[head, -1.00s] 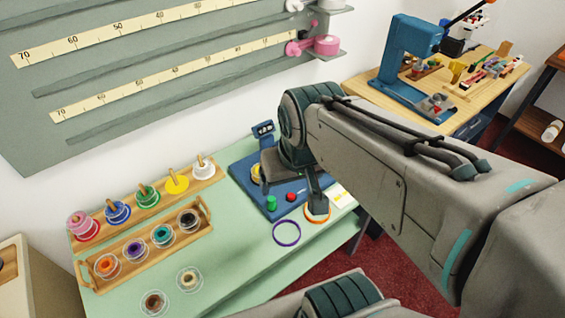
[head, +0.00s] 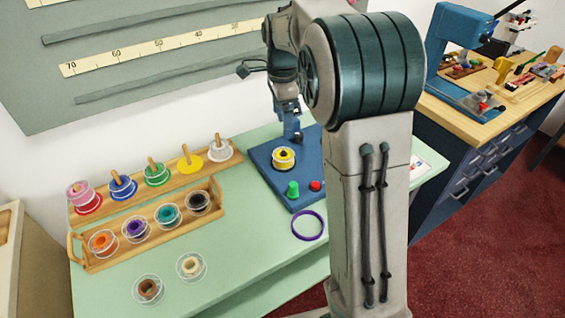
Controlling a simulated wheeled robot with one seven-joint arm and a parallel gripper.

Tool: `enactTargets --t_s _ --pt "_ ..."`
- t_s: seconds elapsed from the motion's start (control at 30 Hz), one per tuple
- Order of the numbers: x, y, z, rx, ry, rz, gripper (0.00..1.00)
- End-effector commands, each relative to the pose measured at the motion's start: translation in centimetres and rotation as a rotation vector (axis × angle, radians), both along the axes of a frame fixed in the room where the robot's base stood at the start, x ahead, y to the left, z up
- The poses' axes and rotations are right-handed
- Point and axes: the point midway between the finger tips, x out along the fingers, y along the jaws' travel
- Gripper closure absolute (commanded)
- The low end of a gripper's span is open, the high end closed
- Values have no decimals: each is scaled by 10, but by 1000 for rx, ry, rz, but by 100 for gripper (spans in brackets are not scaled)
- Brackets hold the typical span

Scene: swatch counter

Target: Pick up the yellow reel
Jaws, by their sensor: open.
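The yellow reel (head: 284,158) lies on the blue base plate (head: 262,168) of a small winding stand on the green counter, its top face showing.
A wooden peg rack (head: 229,157) holds coloured reels and a flat yellow disc (head: 190,163). A handled tray (head: 86,266) holds several reels. A brown reel (head: 149,289), a cream reel (head: 191,266) and a purple ring (head: 308,225) lie on the counter. Green (head: 293,188) and red (head: 316,186) knobs stand near the reel.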

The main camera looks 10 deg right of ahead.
Motion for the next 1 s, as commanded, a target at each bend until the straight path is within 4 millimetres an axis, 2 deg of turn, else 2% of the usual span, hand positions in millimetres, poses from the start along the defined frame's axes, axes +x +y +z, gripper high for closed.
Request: enactTargets --t_s 0.17,0.4,0.5,0.67,1.0 --pt "4 0 -24 -1 9 -27 17" --pt "3 0 -70 -1 8 -25 17" --pt "3 0 -83 -1 7 -25 17" --pt "4 -1 -92 -1 6 -24 17" --pt "7 -5 -136 -1 7 -24 17"
